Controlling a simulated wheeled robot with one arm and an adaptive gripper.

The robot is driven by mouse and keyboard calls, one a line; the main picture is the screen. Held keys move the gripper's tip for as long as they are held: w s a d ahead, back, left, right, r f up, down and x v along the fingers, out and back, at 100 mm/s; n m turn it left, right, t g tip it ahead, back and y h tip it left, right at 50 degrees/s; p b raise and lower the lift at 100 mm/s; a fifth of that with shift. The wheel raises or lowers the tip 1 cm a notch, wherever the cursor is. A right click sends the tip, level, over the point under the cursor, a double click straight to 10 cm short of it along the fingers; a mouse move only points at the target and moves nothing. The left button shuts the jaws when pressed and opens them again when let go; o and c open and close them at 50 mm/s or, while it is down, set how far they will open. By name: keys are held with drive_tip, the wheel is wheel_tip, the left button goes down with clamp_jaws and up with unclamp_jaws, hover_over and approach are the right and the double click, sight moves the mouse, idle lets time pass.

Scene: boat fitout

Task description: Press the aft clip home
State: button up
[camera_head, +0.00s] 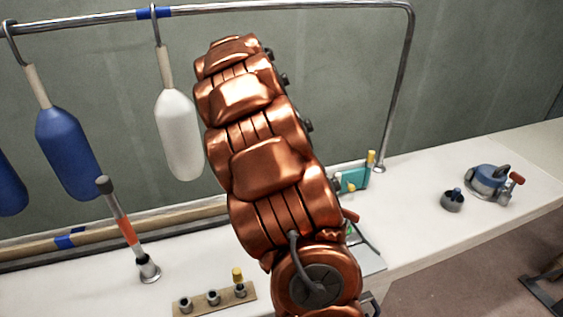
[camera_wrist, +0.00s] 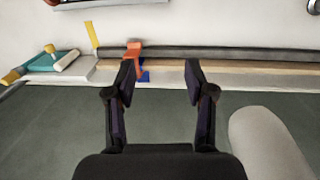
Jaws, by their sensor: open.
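An orange clip (camera_wrist: 133,54) shows in the wrist view at the left end of a long dark strip on the rail (camera_wrist: 230,67). A blue mark (camera_wrist: 143,76) lies just below it. I cannot tell how far the clip is seated. My gripper (camera_wrist: 159,75) is open and empty, with its two dark fingers apart. The clip appears just beyond the left fingertip, left of the middle of the gap; touching does not show. In the head view my copper arm hides the gripper and the clip. The rail (camera_head: 130,232) runs along the back of the bench there, with a blue band (camera_head: 70,240).
White (camera_head: 180,135) and blue (camera_head: 67,150) fenders hang from a metal frame (camera_head: 290,6). A tilted rod (camera_head: 122,225) stands on the white bench (camera_head: 440,205). A socket block (camera_head: 215,301) sits in front. A teal holder (camera_head: 354,180) and a winch (camera_head: 488,180) are to the right.

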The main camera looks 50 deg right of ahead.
drive_tip(key=shift+t+y, duration=0.4)
drive_tip(key=w+d+f, duration=0.1)
drive_tip(key=d+f, duration=0.1)
drive_tip(key=d, duration=0.2)
drive_tip(key=w+d+f, duration=0.2)
drive_tip(key=d+f, duration=0.1)
drive_tip(key=d, duration=0.2)
drive_tip(key=w+d+f, duration=0.1)
drive_tip(key=d+f, duration=0.2)
drive_tip(key=d, duration=0.2)
drive_tip(key=shift+w, duration=0.4)
drive_tip(key=shift+d+f, duration=0.15)
drive_tip(key=shift+f, duration=0.3)
drive_tip(key=shift+f+p, duration=1.2)
drive_tip(key=shift+f, duration=2.5)
drive_tip(key=shift+c, duration=0.2)
clamp_jaws()
drive_tip(key=shift+f+b, duration=0.4)
drive_tip(key=shift+f, duration=0.3)
unclamp_jaws()
